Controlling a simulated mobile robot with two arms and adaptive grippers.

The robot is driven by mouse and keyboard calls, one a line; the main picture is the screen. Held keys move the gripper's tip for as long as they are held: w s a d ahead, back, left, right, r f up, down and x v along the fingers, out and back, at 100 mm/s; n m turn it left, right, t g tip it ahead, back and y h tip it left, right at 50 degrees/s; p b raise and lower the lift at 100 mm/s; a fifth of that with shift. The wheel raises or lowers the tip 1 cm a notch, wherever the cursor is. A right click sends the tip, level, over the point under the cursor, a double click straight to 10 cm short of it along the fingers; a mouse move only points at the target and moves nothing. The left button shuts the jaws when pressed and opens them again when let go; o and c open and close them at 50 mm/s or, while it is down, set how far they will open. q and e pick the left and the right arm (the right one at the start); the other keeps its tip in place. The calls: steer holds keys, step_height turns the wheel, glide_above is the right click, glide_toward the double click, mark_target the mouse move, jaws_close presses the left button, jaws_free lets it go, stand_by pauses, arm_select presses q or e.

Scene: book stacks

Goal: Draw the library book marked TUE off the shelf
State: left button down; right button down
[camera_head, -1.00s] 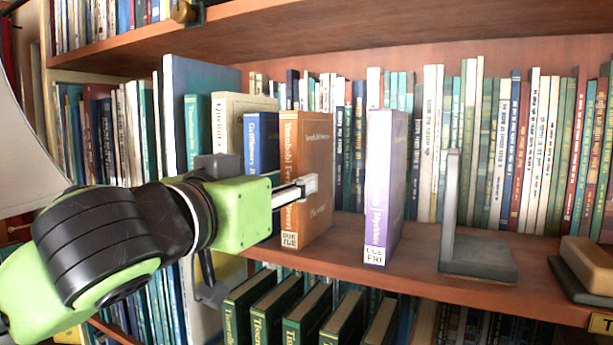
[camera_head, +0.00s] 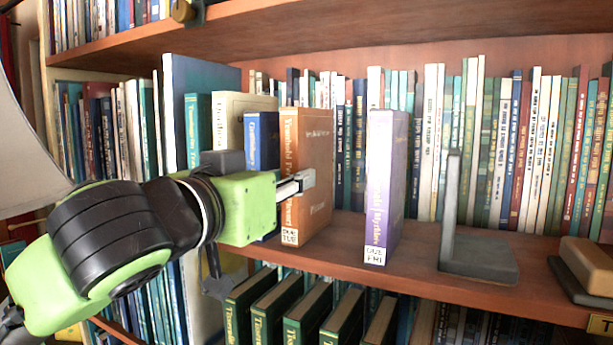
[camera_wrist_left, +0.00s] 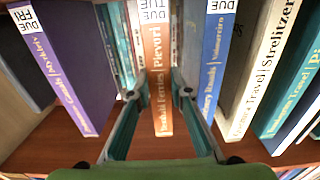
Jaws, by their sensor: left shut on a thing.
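The orange-brown book (camera_head: 313,140) stands upright on the middle shelf, with a white label reading DUE TUE at the foot of its spine. It also shows in the left wrist view (camera_wrist_left: 157,60), between my fingers, its label partly cut off by the frame edge. My left gripper (camera_head: 298,184) is shut on this book, gripping it from both sides near the spine. A blue book (camera_head: 262,135) stands just left of it. A purple book (camera_head: 386,170) marked DUE FRI stands to its right, with a gap between. My right gripper is not in view.
A grey bookend (camera_head: 478,258) stands right of the purple book. Cream (camera_head: 232,105) and teal books stand left of the blue one. Green books (camera_head: 262,305) fill the shelf below, and another shelf board (camera_head: 330,30) runs above.

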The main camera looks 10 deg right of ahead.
arm_select(q)
steer(key=shift+r, duration=0.4)
steer(key=v, duration=1.7)
